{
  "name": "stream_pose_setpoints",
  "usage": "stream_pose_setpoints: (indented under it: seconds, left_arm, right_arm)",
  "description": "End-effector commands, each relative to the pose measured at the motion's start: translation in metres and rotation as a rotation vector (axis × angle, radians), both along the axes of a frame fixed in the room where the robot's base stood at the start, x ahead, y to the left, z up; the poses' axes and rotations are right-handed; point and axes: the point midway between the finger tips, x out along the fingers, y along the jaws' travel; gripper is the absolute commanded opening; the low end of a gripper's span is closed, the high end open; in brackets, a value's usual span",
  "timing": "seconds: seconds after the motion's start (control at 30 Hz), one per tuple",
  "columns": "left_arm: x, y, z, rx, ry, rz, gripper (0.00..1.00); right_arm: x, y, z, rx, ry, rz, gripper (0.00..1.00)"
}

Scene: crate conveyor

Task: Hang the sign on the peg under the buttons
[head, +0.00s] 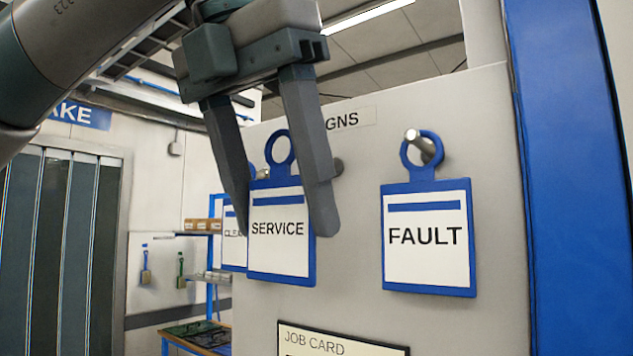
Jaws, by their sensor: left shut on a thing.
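My left gripper (287,222) comes down from the top left and is shut on the blue-framed SERVICE sign (278,258), one finger at each side edge. The sign hangs upright in front of the grey panel, its ring (281,148) showing between the fingers. A peg (338,167) shows just right of the right finger, apart from the ring. The FAULT sign (428,262) hangs by its ring on another peg (416,138) to the right. A third sign, partly hidden, reads "CLE" (234,250) behind the left finger. No buttons show. My right gripper is not in view.
The grey panel (480,320) carries a partly covered label ending "GNS" and a job card (340,342) low down. A blue post (575,180) stands at the right. Behind at left are a shelf (205,226), a strip curtain (60,250) and hanging brushes (146,268).

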Motion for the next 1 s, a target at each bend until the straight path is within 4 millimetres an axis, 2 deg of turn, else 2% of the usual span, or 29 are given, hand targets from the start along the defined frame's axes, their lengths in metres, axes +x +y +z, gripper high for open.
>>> stream_pose_setpoints:
  seconds: [0.1, 0.53, 0.83, 1.0]
  left_arm:
    - [0.007, -0.005, 0.002, -0.001, 0.001, 0.001, 0.36]
    - [0.011, -0.008, 0.001, -0.001, 0.001, 0.001, 0.36]
    - [0.045, -0.032, 0.005, 0.0, 0.002, 0.001, 0.36]
    - [0.045, -0.032, 0.001, 0.0, 0.0, -0.001, 0.36]
  right_arm:
    - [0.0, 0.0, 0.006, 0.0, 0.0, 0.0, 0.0]
    - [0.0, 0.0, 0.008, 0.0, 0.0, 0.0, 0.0]
    - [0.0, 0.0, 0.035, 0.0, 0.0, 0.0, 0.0]
    - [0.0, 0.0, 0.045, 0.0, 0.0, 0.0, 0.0]
